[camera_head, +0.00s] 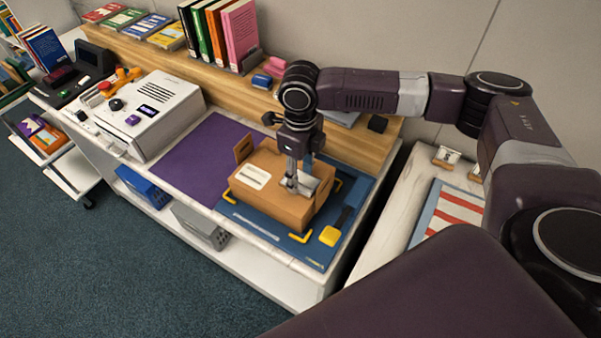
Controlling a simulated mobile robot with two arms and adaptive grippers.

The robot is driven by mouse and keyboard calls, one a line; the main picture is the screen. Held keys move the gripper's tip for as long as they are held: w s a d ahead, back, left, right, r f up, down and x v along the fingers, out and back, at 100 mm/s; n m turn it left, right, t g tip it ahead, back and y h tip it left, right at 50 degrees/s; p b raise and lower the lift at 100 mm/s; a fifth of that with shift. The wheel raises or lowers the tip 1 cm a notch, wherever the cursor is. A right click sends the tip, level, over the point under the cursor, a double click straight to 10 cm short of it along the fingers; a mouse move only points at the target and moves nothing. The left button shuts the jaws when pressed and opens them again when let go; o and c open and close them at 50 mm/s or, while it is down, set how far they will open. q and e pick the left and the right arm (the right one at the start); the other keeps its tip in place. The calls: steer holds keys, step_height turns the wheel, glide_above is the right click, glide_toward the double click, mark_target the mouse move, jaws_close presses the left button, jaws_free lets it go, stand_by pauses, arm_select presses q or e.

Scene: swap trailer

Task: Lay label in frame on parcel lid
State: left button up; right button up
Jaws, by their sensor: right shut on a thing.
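The brown cardboard parcel (272,206) sits on a blue mat (262,228), with a raised flap at its back left. A white rectangle with faint lines (254,176) lies on the left part of its lid; I cannot tell whether it is the frame. My right gripper (292,187) points down over the right part of the lid, shut on a pale flat piece (309,184) that looks like the label. This piece is at or just above the lid, and the fingers partly hide it. I cannot tell whether it touches. My left gripper is out of view.
Yellow corner marks (299,237) surround the parcel. A yellow-and-dark tool (331,234) lies to its right. A purple mat (190,160) is clear to its left, beside a white machine (150,112). Books (240,32) stand on the wooden shelf behind.

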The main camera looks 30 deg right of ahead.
mark_target(301, 181)
steer(key=shift+f, duration=0.15)
steer(key=o, duration=1.1)
steer(key=shift+r+b, duration=1.05)
steer(key=shift+r, duration=5.2)
